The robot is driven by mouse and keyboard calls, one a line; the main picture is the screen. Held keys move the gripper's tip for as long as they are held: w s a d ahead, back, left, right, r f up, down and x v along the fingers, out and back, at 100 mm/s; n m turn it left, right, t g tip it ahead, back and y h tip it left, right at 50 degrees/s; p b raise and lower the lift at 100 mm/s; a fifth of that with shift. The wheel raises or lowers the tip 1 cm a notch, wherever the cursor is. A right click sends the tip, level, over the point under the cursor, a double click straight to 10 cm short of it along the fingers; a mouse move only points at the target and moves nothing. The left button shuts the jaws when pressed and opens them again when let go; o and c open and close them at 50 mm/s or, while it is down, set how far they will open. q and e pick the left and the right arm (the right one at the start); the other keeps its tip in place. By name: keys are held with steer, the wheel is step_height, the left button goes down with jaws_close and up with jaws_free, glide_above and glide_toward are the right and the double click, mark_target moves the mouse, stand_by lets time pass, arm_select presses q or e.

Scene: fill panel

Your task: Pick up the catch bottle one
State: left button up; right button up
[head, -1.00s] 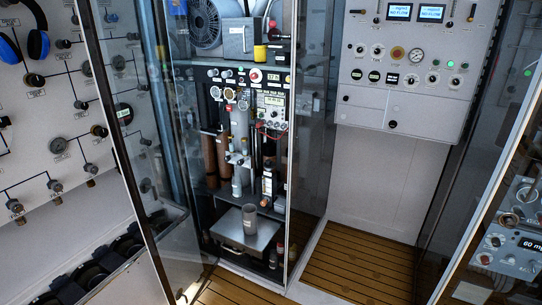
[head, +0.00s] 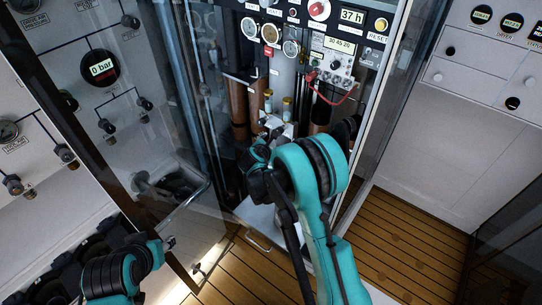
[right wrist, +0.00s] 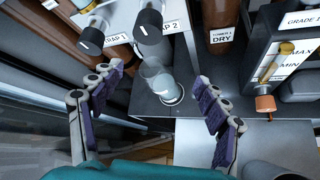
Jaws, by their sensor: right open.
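In the right wrist view my right gripper (right wrist: 158,78) is open, its purple-padded fingers spread to either side of a small clear bottle (right wrist: 160,84). The bottle looks upright on the edge of a dark shelf, under a black-ended fitting near the TRAP 1 and TRAP 2 labels. No finger appears to touch it. I cannot read a number on the bottle. In the head view my right arm reaches into the cabinet and hides much of that shelf.
A brown cylinder labelled DRY (right wrist: 209,30) stands behind the shelf. A brass gauge piece (right wrist: 268,70) is at the right. A grey tray (head: 258,222) lies below the shelf. Glass doors (head: 185,190) flank the cabinet, and the wooden floor (head: 410,240) is clear.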

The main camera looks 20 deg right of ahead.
steer(key=w+a+f+n+t+h, duration=0.1)
steer(key=w+f+n+t, duration=0.15)
steer(key=f+n, duration=0.7)
steer(key=w+d+f+b, duration=0.1)
steer(key=w, duration=0.1)
steer(key=w+d+f+m+b, duration=0.1)
steer(key=w+f, duration=0.1)
steer(key=w+d+f+m+g+b, duration=0.1)
steer(key=w+f, duration=0.1)
steer(key=shift+w+f+m, duration=0.15)
steer(key=shift+f+m, duration=0.05)
steer(key=shift+m, duration=0.05)
steer(key=shift+w+d, duration=0.25)
steer(key=shift+w, duration=0.05)
steer(key=shift+c, duration=0.3)
steer(key=c, duration=1.2)
